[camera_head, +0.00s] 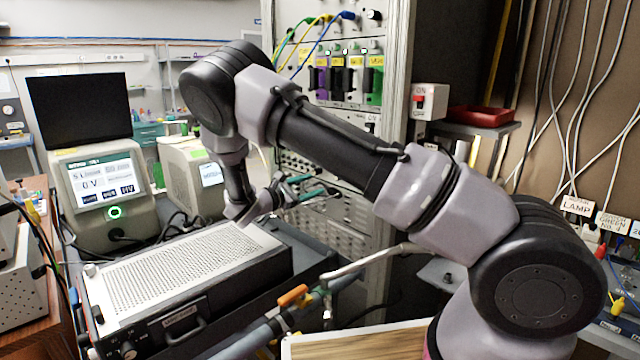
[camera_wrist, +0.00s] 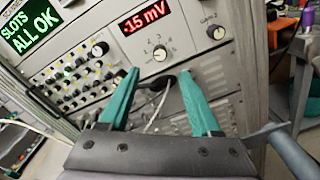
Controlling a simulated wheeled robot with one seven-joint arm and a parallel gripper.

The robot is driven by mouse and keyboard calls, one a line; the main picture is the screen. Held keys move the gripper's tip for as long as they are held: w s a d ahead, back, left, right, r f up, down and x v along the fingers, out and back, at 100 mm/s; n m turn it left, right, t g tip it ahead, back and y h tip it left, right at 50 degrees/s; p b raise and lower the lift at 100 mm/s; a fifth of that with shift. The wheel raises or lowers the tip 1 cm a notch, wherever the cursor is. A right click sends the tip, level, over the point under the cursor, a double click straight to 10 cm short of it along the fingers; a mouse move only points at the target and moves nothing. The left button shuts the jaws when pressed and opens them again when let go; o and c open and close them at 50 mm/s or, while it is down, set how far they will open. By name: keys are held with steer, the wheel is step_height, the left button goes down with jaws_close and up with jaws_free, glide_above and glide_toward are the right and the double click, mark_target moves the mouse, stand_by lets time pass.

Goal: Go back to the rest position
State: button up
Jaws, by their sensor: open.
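My gripper (camera_head: 300,190) is raised in front of the instrument rack (camera_head: 393,70), above and to the right of the perforated grey box. In the wrist view its two teal fingers (camera_wrist: 160,92) are apart, with nothing held between them. Behind them the rack panel (camera_wrist: 222,68) shows a red "-15 mV" display (camera_wrist: 145,17), a numbered knob (camera_wrist: 160,54) and a green "SLOTS ALL OK" screen (camera_wrist: 32,27). Dark and pale cables run from the panel behind the gap between the fingers; I cannot tell how close they are.
The perforated grey box (camera_head: 180,262) stands at the lower left. A valve pipe with an orange handle (camera_head: 293,296) lies below my arm. A red tray (camera_head: 482,116) and hanging cables (camera_head: 580,90) are at the right.

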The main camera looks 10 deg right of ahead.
steer(key=shift+s+a, duration=0.15)
steer(key=shift+a, duration=0.1)
steer(key=s+d+r+m+g+y, duration=0.3)
steer(key=s+d+r+m+g, duration=0.25)
steer(key=d, duration=0.25)
steer(key=s+d+r+m+g+y, duration=0.4)
steer(key=s+d+r+m, duration=0.1)
steer(key=s+d+m, duration=0.15)
steer(key=s+r+m+t+y, duration=0.3)
steer(key=s+r+m+y, duration=0.1)
steer(key=s+r, duration=0.4)
steer(key=s+r+m+t+y, duration=0.3)
steer(key=s+r+m+y, duration=0.2)
steer(key=s, duration=0.8)
step_height(320, 180, up, 3)
steer(key=shift+s+d+f+m+y, duration=0.1)
steer(key=shift+s+d+m+y, duration=0.15)
steer(key=shift+m, duration=0.75)
